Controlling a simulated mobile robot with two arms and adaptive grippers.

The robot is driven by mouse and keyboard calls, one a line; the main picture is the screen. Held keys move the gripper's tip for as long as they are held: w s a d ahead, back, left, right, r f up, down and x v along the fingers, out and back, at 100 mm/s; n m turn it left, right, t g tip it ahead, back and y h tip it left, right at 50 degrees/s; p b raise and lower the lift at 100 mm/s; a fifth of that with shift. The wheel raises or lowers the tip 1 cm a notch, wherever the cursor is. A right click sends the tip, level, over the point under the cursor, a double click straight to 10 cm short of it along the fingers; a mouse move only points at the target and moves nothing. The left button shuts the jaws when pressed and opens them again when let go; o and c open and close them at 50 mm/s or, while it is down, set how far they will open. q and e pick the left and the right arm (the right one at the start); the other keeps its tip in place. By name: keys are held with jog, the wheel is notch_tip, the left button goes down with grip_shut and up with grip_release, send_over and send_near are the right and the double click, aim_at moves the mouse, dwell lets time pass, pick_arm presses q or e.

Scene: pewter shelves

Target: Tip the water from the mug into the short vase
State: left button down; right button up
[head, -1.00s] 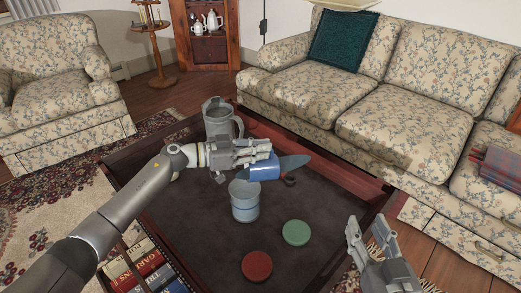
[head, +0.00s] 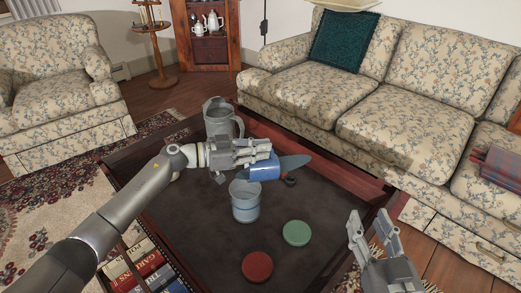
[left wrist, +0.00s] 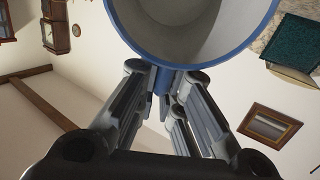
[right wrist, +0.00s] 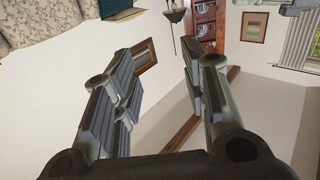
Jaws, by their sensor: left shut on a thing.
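My left gripper (head: 256,154) is shut on the blue mug (head: 266,171), held above the table just above and to the right of the short vase. In the left wrist view the mug (left wrist: 190,65) shows its blue rim and pale grey inside; I cannot make out water in it. The mug looks tilted in the head view. The short vase (head: 245,206), a grey-blue see-through cylinder, stands upright on the table, open at the top; I cannot tell its water level. My right gripper (head: 372,226) is open and empty at the table's right front edge.
A grey pitcher (head: 222,118) stands behind the vase. A grey-blue pointed object (head: 292,163) lies behind the mug, partly hidden. Green (head: 296,233) and red (head: 257,266) discs lie in front on the dark tabletop (head: 212,240). A sofa (head: 400,130) borders the table.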

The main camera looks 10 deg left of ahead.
jog(key=shift+s+a+r+t+y+b, duration=0.2)
jog(key=shift+r+t, duration=0.4)
jog(key=shift+r, duration=0.5)
jog(key=shift+w+a+r+t+y+b, duration=0.1)
jog(key=shift+r+t+y+b, duration=0.2)
jog(key=shift+r+t, duration=0.55)
dwell(0.5)
jog(key=shift+s+r, duration=0.1)
jog(key=shift+r, duration=0.35)
jog(key=shift+s+r+t+y+b, duration=0.2)
jog(key=shift+r+t, duration=0.1)
jog(key=shift+r, duration=0.25)
jog(key=shift+s+r+t+y+b, duration=0.1)
jog(key=shift+s+r+t+y, duration=0.15)
jog(key=shift+r, duration=0.3)
jog(key=shift+s+r+t+y+b, duration=0.15)
jog(key=shift+s+r+t, duration=0.2)
jog(key=shift+r, duration=0.2)
jog(key=shift+s+r+t+b, duration=0.15)
jog(key=shift+s+r+t, duration=0.05)
jog(key=shift+r+t, duration=0.3)
jog(key=shift+s+r+t+y+b, duration=0.15)
jog(key=shift+s+r+t, duration=0.2)
jog(key=shift+r, duration=0.25)
dwell(0.5)
jog(key=shift+s+r, duration=0.1)
jog(key=shift+r, duration=0.1)
